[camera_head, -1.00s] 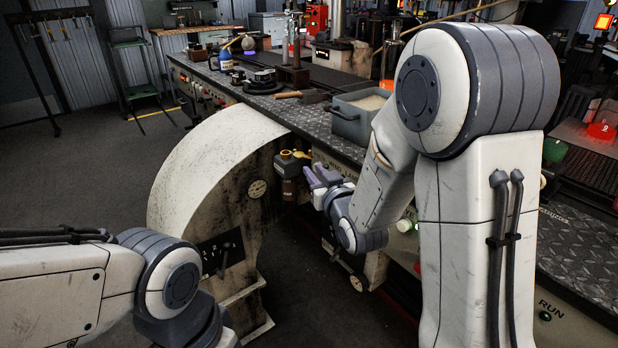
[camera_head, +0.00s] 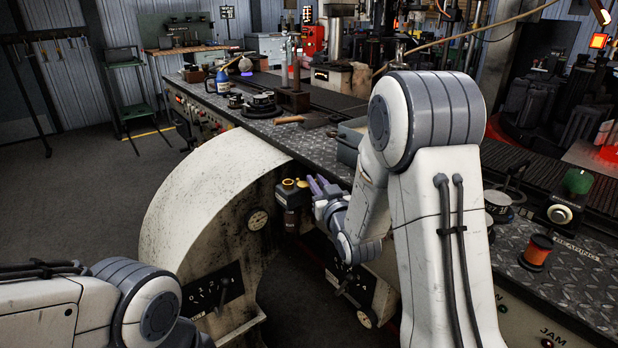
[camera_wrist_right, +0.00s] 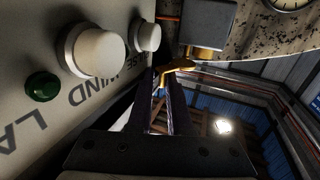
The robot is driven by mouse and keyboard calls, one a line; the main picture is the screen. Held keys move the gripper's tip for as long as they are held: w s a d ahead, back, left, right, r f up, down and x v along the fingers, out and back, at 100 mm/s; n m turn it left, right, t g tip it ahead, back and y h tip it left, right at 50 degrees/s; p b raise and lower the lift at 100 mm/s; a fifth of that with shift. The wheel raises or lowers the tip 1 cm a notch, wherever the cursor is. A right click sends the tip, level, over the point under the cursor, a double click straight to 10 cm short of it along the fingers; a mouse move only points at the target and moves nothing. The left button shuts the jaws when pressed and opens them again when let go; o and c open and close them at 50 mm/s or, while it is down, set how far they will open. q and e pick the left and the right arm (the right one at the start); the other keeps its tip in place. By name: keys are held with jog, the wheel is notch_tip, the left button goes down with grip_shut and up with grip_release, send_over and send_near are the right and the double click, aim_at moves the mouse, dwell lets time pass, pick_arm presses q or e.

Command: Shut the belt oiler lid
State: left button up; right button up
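The belt oiler (camera_head: 292,196) is a small dark box with a brass-yellow part on top, on the side of the pale curved housing. Its brass lid (camera_head: 302,183) shows at the top right of the box; its exact angle is too small to tell. In the right wrist view, the grey oiler box (camera_wrist_right: 207,25) is at the top, with a brass piece (camera_wrist_right: 180,67) below it at my fingertips. My right gripper (camera_head: 315,183) has its purple fingers a little apart, close beside the lid; contact cannot be told. My left gripper is out of view.
The curved housing (camera_head: 205,190) stands left of the oiler. The bench top (camera_head: 330,160) lies behind, holding a hammer (camera_head: 289,120) and a grey bin (camera_head: 350,138). White knobs (camera_wrist_right: 97,52) and a green button (camera_wrist_right: 42,87) are close to my right gripper.

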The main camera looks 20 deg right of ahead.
jog(key=shift+w+a, duration=0.1)
jog(key=shift+w, duration=0.1)
jog(key=shift+a, duration=0.15)
grip_shut()
jog(key=shift+a, duration=0.1)
